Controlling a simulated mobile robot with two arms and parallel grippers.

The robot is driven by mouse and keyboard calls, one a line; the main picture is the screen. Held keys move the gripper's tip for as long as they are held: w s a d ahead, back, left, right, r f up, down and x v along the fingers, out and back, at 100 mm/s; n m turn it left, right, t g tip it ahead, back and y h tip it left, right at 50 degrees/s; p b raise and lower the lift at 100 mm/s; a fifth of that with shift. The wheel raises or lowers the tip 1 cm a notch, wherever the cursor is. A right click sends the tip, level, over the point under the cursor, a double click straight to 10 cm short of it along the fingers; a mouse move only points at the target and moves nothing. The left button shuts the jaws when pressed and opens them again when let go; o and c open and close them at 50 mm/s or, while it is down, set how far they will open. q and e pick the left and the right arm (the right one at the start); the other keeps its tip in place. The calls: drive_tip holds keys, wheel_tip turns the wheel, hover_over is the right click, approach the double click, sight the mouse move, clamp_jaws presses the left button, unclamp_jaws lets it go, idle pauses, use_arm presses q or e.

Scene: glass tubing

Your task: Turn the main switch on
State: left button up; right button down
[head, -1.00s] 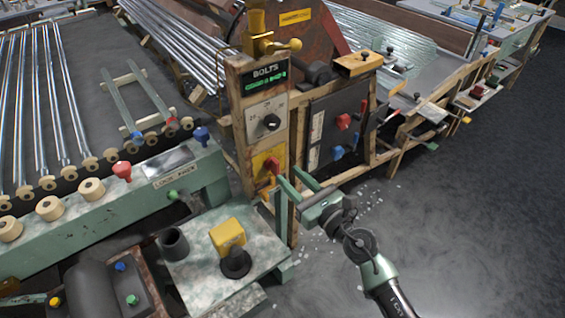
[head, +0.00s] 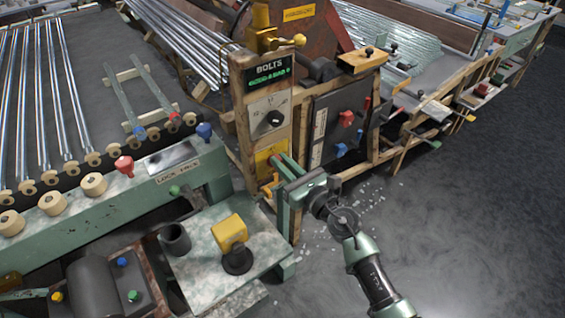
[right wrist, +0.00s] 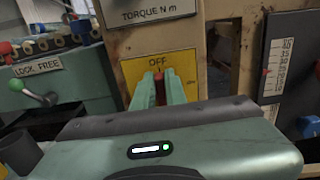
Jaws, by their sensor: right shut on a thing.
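The yellow switch plate (head: 263,157) is on the lower part of the wooden control post. In the right wrist view the plate (right wrist: 137,71) reads OFF above a red switch handle (right wrist: 158,76). My right gripper (right wrist: 160,88) is shut on this handle, a green finger on each side of it. In the head view my right gripper (head: 280,166) reaches the plate from the right and hides the handle. The handle points up toward OFF. My left gripper is not in view.
To the right is a dark panel (head: 325,135) with red and blue knobs. A bench with a yellow box (head: 229,231) stands in front. Open floor lies at right.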

drive_tip(key=shift+d+m, duration=0.1)
drive_tip(key=shift+m, duration=0.2)
drive_tip(key=m, duration=0.1)
drive_tip(key=m+p, duration=0.1)
drive_tip(key=m, duration=0.1)
drive_tip(key=shift+w+d+p, duration=0.25)
drive_tip(key=shift+d+p, duration=0.05)
drive_tip(key=shift+w+d+f+m+p, duration=0.2)
drive_tip(key=shift+f+m+p, duration=0.2)
drive_tip(key=shift+m, duration=1.95)
drive_tip(key=shift+w+d+f+m+p, duration=0.15)
drive_tip(key=shift+f+m+p, duration=0.25)
drive_tip(key=shift+m, duration=2)
drive_tip(key=shift+w+d+f+m+p, duration=0.1)
drive_tip(key=shift+d+f+m+p, duration=0.25)
drive_tip(key=shift+m, duration=2)
drive_tip(key=shift+a+f, duration=0.1)
drive_tip(key=c, duration=1.4)
unclamp_jaws()
drive_tip(key=shift+c, duration=0.2)
drive_tip(key=shift+s, duration=0.1)
